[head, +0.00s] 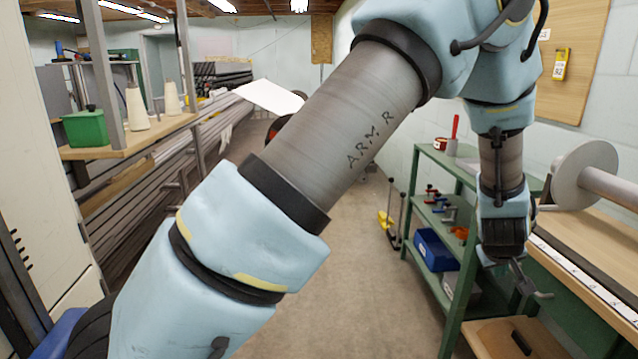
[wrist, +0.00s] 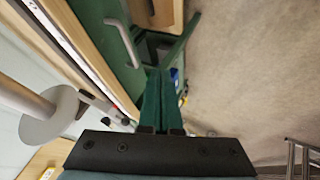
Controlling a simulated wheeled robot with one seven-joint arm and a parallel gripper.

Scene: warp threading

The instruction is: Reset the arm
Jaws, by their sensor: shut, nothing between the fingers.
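My arm, lettered "ARM R", crosses the head view from lower left to upper right and then bends down at the right. My gripper (head: 526,280) hangs at its end, pointing down, beside the green shelf unit (head: 447,310) and near the left edge of the workbench (head: 590,262). It is shut and holds nothing. The wrist view looks down past the gripper's black mount at green framework and the floor. The exact gap between the gripper and the green frame is hard to tell.
A large white-flanged roller (head: 585,176) lies above the workbench at the right. The shelf holds a blue bin (head: 435,250) and small tools. A wooden shelf at the left carries a green box (head: 84,130) and thread cones (head: 136,108). The middle floor (head: 350,270) is clear.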

